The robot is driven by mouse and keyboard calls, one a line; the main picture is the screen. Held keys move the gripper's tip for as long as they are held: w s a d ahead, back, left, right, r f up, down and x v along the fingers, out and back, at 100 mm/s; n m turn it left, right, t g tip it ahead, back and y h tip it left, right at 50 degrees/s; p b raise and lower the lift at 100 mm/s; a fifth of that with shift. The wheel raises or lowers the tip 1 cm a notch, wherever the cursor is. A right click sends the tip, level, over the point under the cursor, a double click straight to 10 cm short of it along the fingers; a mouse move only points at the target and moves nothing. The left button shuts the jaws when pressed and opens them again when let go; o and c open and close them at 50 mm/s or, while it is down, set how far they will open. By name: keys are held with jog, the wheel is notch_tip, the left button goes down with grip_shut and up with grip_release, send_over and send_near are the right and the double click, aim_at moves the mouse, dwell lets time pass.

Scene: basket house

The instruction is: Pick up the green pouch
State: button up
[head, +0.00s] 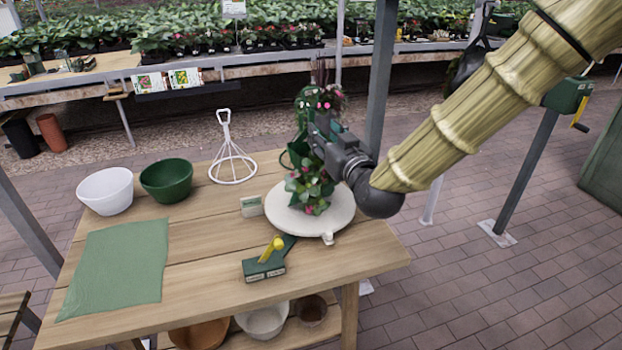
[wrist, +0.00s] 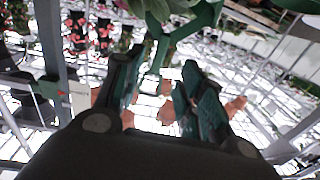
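No item is plainly a pouch. A flat green sheet (head: 115,266), thin and cloth-like, lies on the left of the wooden table. I cannot tell which is the pouch. My gripper (head: 318,128) is above the back right of the table, by the potted plant, well away from both. In the wrist view my gripper (wrist: 158,72) has its fingers apart with nothing clearly held. A green bar-like thing (wrist: 172,40) shows beyond the fingertips.
A leafy plant with pink flowers (head: 311,184) stands on a round white stand (head: 284,218), just below my gripper. A white bowl (head: 105,191), a green bowl (head: 167,180) and a white wire frame (head: 232,160) stand at the back left. The table's middle (head: 205,250) is clear.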

aim_at(311, 121)
jog(key=shift+p+x, duration=1.1)
jog(key=shift+x, duration=3.3)
jog(key=shift+f, duration=0.2)
jog(key=shift+c, duration=0.3)
grip_shut()
jog(key=shift+r, duration=0.1)
